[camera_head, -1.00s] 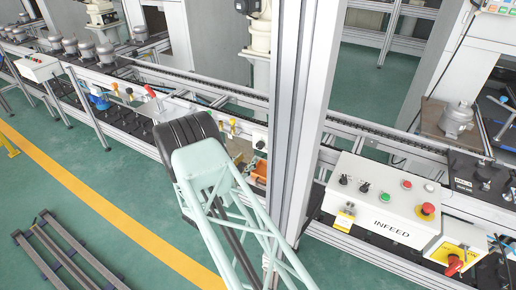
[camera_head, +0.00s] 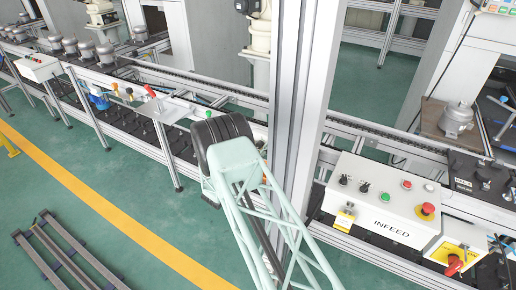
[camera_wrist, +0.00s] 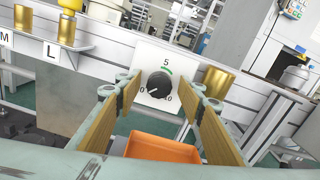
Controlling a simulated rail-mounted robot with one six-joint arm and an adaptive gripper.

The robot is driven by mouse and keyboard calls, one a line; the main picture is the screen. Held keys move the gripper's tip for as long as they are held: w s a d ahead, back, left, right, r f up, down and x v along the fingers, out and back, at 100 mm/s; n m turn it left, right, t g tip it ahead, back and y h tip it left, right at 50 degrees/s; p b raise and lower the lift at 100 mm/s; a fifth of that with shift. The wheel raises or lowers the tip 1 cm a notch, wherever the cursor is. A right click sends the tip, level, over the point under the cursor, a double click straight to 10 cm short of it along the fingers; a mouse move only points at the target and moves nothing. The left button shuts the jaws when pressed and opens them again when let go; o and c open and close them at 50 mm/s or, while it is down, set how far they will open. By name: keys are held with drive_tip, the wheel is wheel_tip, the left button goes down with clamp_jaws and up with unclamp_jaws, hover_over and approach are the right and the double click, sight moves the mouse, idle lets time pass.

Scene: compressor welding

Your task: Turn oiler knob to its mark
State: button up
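The oiler knob (camera_wrist: 159,84) is a round black knob on a white square plate (camera_wrist: 183,64) in the wrist view. The plate carries a scale with 0, 5 and 10 and a green arc beside the 5. The knob's pale pointer line is turned toward the lower left, near the 0. My gripper (camera_wrist: 162,98) is open, its two tan-padded fingers apart on either side of the knob in the picture and nothing between them. I cannot tell how far the fingertips are from the plate. In the head view my arm hides the knob.
An orange bin (camera_wrist: 162,147) lies below the knob, between the fingers in the picture. In the head view an INFEED control box (camera_head: 385,205) stands right of the grey post (camera_head: 298,100).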

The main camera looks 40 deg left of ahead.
idle(0.3)
drive_tip(key=c, duration=0.8)
drive_tip(key=shift+c, duration=0.2)
